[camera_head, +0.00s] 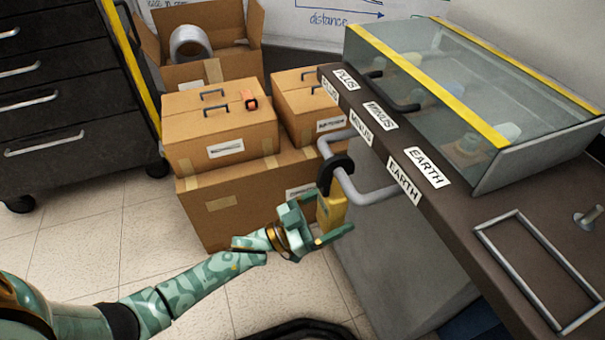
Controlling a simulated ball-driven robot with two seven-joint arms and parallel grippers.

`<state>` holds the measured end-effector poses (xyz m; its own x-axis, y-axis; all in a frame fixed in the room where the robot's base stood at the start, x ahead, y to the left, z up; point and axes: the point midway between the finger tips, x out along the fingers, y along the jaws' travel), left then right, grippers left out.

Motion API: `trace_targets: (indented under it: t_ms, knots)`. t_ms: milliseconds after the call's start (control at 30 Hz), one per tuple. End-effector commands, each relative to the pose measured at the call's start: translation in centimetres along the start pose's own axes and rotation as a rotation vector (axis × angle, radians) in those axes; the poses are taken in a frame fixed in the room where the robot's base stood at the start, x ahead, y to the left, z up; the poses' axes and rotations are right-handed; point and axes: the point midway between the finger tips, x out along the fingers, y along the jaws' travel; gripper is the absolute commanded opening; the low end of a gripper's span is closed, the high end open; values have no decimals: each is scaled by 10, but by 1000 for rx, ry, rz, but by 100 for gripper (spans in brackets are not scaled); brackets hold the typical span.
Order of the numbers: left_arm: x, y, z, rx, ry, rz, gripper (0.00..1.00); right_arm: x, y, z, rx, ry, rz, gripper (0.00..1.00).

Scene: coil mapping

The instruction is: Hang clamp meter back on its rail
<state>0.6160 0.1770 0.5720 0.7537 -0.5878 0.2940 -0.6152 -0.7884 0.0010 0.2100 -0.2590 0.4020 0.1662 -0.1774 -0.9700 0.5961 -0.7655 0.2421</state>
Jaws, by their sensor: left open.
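The clamp meter (332,212) has a yellow body and a black jaw ring at its top. It is roughly upright at the grey tube rail (371,197) on the front of the dark bench. The black jaw overlaps the rail; I cannot tell whether it closes fully around it. My left gripper (318,236), green, is at the lower part of the yellow body, with its fingers open on either side of it. I cannot tell whether either finger touches the meter. My right gripper is not in view.
Cardboard boxes (236,204) stand behind my left gripper, with a small orange and black item (249,100) on top. The bench edge (447,235) with PLUS, MINUS and EARTH labels lies right of the gripper. A glass case (440,85) stands on the bench. Floor (120,240) at left is clear.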

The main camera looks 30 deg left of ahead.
Motion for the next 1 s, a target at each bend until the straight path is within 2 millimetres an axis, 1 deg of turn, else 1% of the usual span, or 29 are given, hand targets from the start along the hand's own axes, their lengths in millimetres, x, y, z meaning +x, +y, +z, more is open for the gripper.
trace_targets:
  t_ms: [67,167,267,433,500,567,633,700,833,1000]
  knots:
    - [-2,0,0,0,0,0,85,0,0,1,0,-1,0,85]
    - [-11,0,-1,1,-2,0,85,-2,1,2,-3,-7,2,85]
    - [-30,0,-3,2,-2,0,85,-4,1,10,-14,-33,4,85]
    - [-77,-1,-2,0,-2,-1,85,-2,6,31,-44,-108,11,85]
    - [-97,-1,-2,1,-2,0,85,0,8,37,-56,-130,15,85]
    - [-112,-1,-2,0,-1,-1,85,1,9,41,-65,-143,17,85]
    - [-128,-1,-1,0,-2,0,85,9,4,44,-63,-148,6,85]
    - [-141,-1,-1,0,-1,0,85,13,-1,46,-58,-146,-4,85]
    - [-157,0,0,0,0,0,85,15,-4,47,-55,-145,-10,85]
    - [-163,-1,0,0,2,0,85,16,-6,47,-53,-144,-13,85]
